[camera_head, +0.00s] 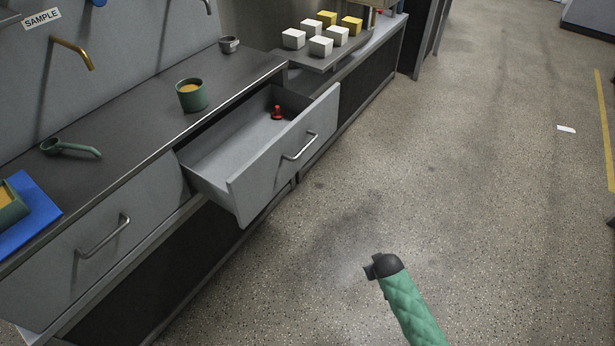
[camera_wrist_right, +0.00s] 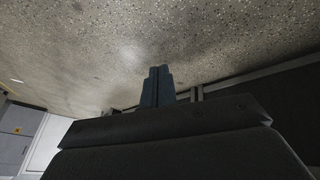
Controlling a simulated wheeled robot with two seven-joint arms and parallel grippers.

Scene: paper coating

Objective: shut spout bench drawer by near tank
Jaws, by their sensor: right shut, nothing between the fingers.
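One grey bench drawer (camera_head: 268,171) is pulled out, with a curved metal handle (camera_head: 300,147) on its front. A small red object (camera_head: 277,113) lies inside it toward the back. Another drawer (camera_head: 105,240) to the left, with its own handle, is shut. My right gripper (camera_head: 370,269) is over the floor, to the right of and apart from the open drawer. In the right wrist view its fingers (camera_wrist_right: 158,86) are together with nothing between them. My left gripper is out of view.
The dark bench top (camera_head: 130,120) holds a green cup (camera_head: 192,95), a green ladle-like tool (camera_head: 70,147) and a blue mat (camera_head: 42,212). A gold spout (camera_head: 75,52) juts from the wall. White and yellow blocks stand farther back.

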